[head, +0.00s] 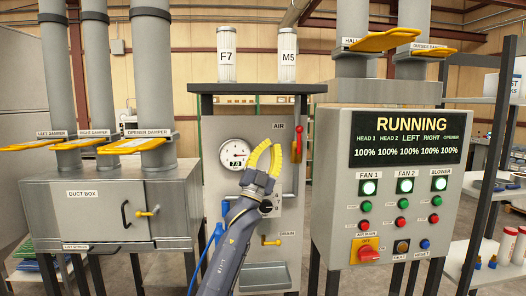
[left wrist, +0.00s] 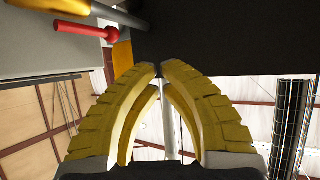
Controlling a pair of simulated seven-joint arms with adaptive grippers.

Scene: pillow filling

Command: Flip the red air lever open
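The red air lever (head: 297,146) is on the grey panel under the AIR label, its handle standing about upright in the head view. A red lever (left wrist: 82,29), apparently the same one, also shows at the upper left of the left wrist view. My left gripper (head: 272,146) is in front of the panel, left of the lever and apart from it. Its curved yellow fingers (left wrist: 162,67) have a narrow gap between the tips, with nothing held. My right gripper is not in view.
A pressure gauge (head: 235,154) sits left of my gripper. A yellow drain valve (head: 271,241) is below it. The control box (head: 330,200) stands close to the right of the lever. A dark shelf (head: 258,88) carrying two filter canisters overhangs the panel.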

